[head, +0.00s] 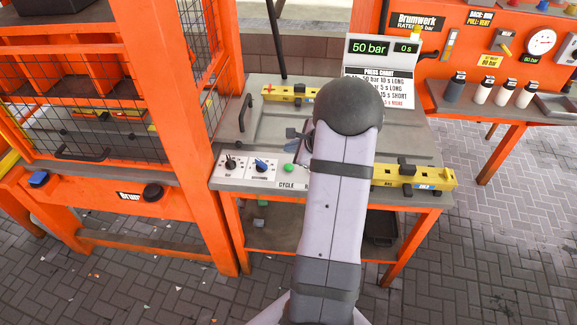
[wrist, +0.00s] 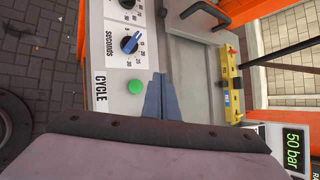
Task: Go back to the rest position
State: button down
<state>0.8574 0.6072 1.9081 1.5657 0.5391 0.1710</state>
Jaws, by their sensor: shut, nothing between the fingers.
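My gripper (wrist: 158,92) shows in the wrist view with its grey-blue fingers together and nothing between them. It hangs over the front control panel (wrist: 112,70) of the press bench, beside the green CYCLE button (wrist: 136,87). In the head view my arm hides most of the gripper; a small dark part of it (head: 293,134) shows left of the arm, above the panel. The green button (head: 289,168) is in plain view there. I cannot tell how high the fingers are above the panel.
The bench (head: 232,184) carries a blue knob (head: 261,163), yellow bars at back left (head: 275,93) and front right (head: 440,178), and a display (head: 382,47) reading 50 bar, 0 s. An orange mesh frame (head: 180,130) stands left; an orange gauge station (head: 480,60) stands right.

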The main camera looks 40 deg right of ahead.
jog(key=shift+a, duration=0.15)
jog(key=s+a+f+n+g+y, duration=0.4)
jog(key=s+a+f+n, duration=0.35)
jog(key=s+a, duration=0.25)
jog(key=s+a+r+n+g, duration=0.2)
jog(key=s+a+n+g, duration=0.4)
jog(key=s+a+n, duration=0.5)
jog(key=s+a+r+n+h, duration=0.1)
jog(key=a+r+n+h, duration=0.2)
jog(key=a+r+n, duration=0.4)
jog(key=a+n, duration=0.2)
jog(key=a, duration=0.1)
jog(key=shift+s+a+r+t+h, duration=0.2)
jog(key=shift+t+h, duration=0.1)
jog(key=shift+t, duration=0.1)
dwell(4.3)
